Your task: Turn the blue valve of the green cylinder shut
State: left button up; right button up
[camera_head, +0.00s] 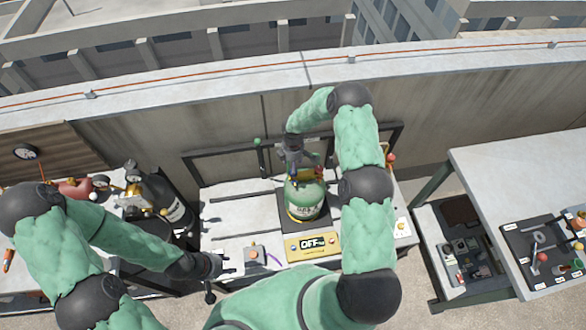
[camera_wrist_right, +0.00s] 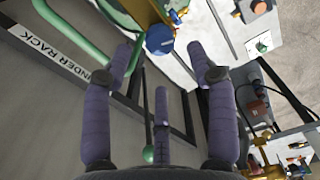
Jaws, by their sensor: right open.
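The green cylinder (camera_head: 305,200) stands upright on a dark scale platform on the bench. Its top is partly hidden by my right gripper (camera_head: 294,160), which is just above it. The blue valve (camera_wrist_right: 160,40) shows in the right wrist view, just beyond the fingertips and between the two outer fingers. My right gripper (camera_wrist_right: 163,65) is open, its three fingers spread and empty, apart from the valve. In the head view the valve cannot be made out clearly. My left gripper (camera_head: 222,272) has its fingers spread, empty, at the bench's front left.
A yellow display box (camera_head: 313,246) reading OFF sits before the cylinder. A dark cylinder with gauges (camera_head: 165,200) stands left. A table (camera_head: 520,170) with tools is at right. A green ball (camera_wrist_right: 148,153) and rack rail lie behind. Bare bench (camera_head: 240,205) shows left of the cylinder.

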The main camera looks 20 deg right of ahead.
jog(key=shift+f+p, duration=0.3)
jog(key=shift+f, duration=2.25)
jog(key=c, duration=1.2)
